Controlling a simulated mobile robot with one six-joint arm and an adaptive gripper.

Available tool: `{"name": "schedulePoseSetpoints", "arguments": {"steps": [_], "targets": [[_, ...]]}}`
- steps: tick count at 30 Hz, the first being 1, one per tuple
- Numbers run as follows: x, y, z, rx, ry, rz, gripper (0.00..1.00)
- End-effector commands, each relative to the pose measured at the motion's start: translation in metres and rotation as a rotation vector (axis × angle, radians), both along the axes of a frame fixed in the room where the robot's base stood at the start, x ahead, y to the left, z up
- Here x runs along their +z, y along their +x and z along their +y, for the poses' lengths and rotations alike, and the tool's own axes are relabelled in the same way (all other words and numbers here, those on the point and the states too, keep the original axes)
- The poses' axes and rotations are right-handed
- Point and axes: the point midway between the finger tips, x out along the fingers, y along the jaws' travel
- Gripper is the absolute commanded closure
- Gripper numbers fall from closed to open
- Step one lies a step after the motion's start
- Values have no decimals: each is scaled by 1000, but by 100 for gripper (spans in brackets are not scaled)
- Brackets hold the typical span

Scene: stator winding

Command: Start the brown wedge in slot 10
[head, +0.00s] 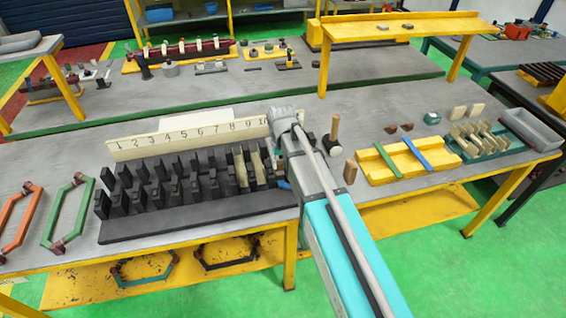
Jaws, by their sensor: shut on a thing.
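The dark stator block (190,218) lies on the front left of the grey table, with rows of upright black teeth. A white number board (185,136) stands behind it, with numbers from 1 up to about 10. My arm crosses the right end of the block and board, and its wrist end is by the number 10. My arm hides slot 10, my gripper's fingers and anything between them. Pale strips stand in some slots at the right end. A brown block (350,172) stands upright just right of my arm; I cannot tell if it is a wedge.
A mallet (333,136) stands behind the brown block. A yellow fixture (380,164) with green and blue strips lies to the right. Small brown pieces (406,127) and a green rack (500,146) of pale pieces are farther right. Orange and green coil frames (68,212) lie left.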

Motion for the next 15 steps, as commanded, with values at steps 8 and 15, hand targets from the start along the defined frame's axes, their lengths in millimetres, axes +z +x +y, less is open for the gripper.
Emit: {"name": "schedulePoseSetpoints", "arguments": {"steps": [8,15], "targets": [[-14,0,0,1,0,0,100],[-24,0,1,1,0,0,100]]}}
